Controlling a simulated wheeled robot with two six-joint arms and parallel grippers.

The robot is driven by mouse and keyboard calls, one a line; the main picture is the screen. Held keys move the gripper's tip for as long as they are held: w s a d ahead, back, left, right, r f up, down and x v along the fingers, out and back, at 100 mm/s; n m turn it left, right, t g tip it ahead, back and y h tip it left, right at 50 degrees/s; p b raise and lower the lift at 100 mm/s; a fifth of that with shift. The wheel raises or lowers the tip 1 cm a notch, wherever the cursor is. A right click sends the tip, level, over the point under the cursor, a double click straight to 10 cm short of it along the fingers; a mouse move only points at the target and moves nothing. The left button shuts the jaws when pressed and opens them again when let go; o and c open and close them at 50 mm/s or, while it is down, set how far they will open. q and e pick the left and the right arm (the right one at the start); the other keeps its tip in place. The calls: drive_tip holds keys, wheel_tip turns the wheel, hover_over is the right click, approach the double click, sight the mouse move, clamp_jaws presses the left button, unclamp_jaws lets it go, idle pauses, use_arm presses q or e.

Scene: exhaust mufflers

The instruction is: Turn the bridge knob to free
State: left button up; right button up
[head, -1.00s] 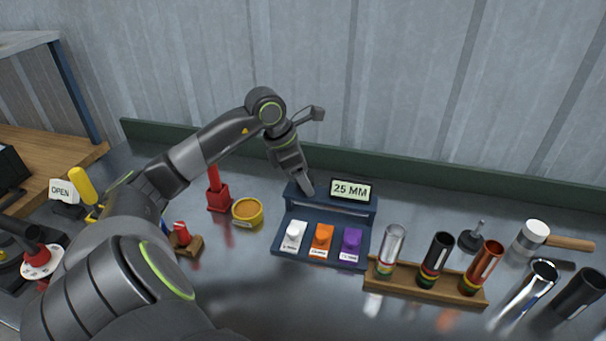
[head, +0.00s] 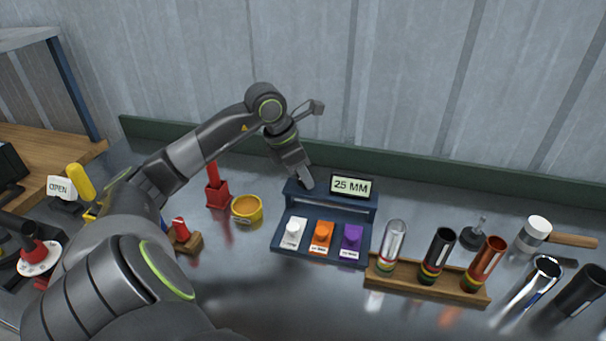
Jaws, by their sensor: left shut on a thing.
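A dark blue bridge (head: 354,205) stands at the back of a blue tray (head: 277,247), with a small display (head: 351,187) reading "25 MM" on its top right. My left gripper (head: 306,183) comes down onto the bridge's top left end and is shut there. The bridge knob is hidden behind the fingers, so its setting cannot be read. White (head: 292,231), orange (head: 322,233) and purple (head: 352,235) pieces sit in the tray below, apart from the gripper. My right gripper is out of view.
A wooden rack (head: 400,281) holding tubes stands right of the tray, with loose tubes and a mallet (head: 533,233) beyond. An orange-yellow bowl (head: 247,208) and red stand (head: 217,196) are left of the bridge. An "OPEN" sign (head: 61,187) is far left.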

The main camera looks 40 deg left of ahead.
use_arm(q)
drive_tip(key=n+b, duration=0.1)
drive_tip(key=n+y+b, duration=0.1)
drive_tip(key=n+b, duration=0.1)
drive_tip(key=shift+d+f+n+t, duration=0.1)
drive_tip(key=shift+f+n+t, duration=0.1)
drive_tip(key=shift+n+t, duration=0.15)
drive_tip(key=shift+r+n+y+b, duration=0.15)
drive_tip(key=shift+n+y+b, duration=0.55)
drive_tip(key=shift+n+b, duration=0.5)
drive_tip(key=o, duration=1)
